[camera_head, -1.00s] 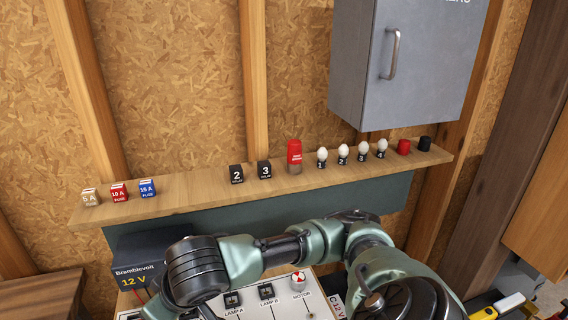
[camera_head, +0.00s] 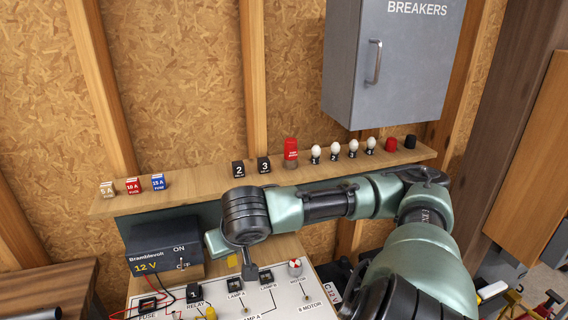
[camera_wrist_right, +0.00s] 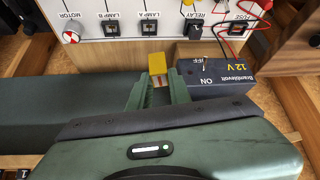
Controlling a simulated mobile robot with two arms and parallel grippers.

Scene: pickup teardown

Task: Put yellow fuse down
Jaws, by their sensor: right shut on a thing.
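The yellow fuse (camera_wrist_right: 154,59) is between the fingertips of my right gripper (camera_wrist_right: 157,82) in the right wrist view, its yellow top facing away from the palm. It is held in the air, with the board and the battery box beyond it. In the head view my right arm reaches across in front of the shelf, and the wrist hides most of the gripper. A small yellow patch (camera_head: 232,261) shows below the wrist. The wooden shelf (camera_head: 200,187) bears a 5 A fuse (camera_head: 107,189), a red 10 A fuse (camera_head: 133,186) and a blue 15 A fuse (camera_head: 158,182). My left gripper is not in view.
Relays 2 (camera_head: 238,169) and 3 (camera_head: 263,165), a red can (camera_head: 290,153), several bulbs and two caps line the shelf. Bare shelf lies between the blue fuse and relay 2. The white circuit board (camera_head: 290,300) and 12 V box (camera_head: 160,250) stand below.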

